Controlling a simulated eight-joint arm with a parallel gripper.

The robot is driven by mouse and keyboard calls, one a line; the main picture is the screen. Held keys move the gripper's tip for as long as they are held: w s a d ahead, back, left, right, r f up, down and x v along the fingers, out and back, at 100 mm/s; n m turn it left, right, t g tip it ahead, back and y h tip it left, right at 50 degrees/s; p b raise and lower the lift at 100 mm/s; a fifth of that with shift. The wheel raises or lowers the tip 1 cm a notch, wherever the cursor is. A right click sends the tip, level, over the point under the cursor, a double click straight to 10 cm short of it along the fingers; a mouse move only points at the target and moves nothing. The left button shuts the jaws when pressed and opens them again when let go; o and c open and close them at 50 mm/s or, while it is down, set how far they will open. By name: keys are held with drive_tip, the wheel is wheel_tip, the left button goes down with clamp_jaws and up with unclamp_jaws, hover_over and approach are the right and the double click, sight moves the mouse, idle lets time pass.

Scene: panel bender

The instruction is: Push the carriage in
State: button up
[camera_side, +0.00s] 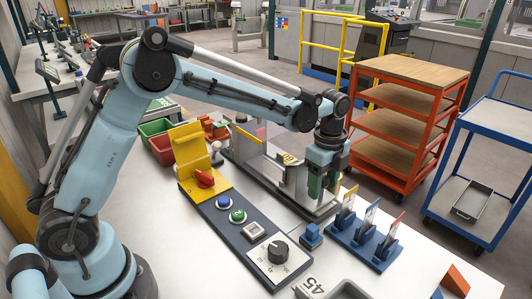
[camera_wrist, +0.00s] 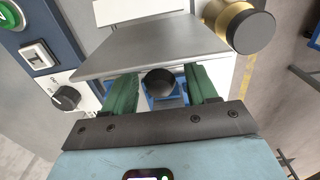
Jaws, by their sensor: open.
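The panel bender (camera_side: 268,172) stands on the bench with a long metal base. Its grey carriage (camera_side: 291,172) appears to be the upright metal part beside my gripper (camera_side: 322,186); the arm partly hides it. My gripper points down with its green fingers open. In the wrist view my gripper (camera_wrist: 163,92) has its fingers apart on either side of a dark round knob (camera_wrist: 160,79). A wide grey metal plate (camera_wrist: 140,46) lies just beyond the fingertips. Whether the fingers touch the knob or plate, I cannot tell.
A control panel with a red switch (camera_side: 205,179), a green button (camera_side: 237,215) and a black dial (camera_side: 278,251) lies in front. A blue block (camera_side: 311,236) and a blue rack of upright cards (camera_side: 365,237) stand close to my gripper. A brass-and-black cylinder (camera_wrist: 240,25) is beside the plate.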

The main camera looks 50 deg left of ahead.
drive_tip(key=shift+f, duration=1.05)
clamp_jaws()
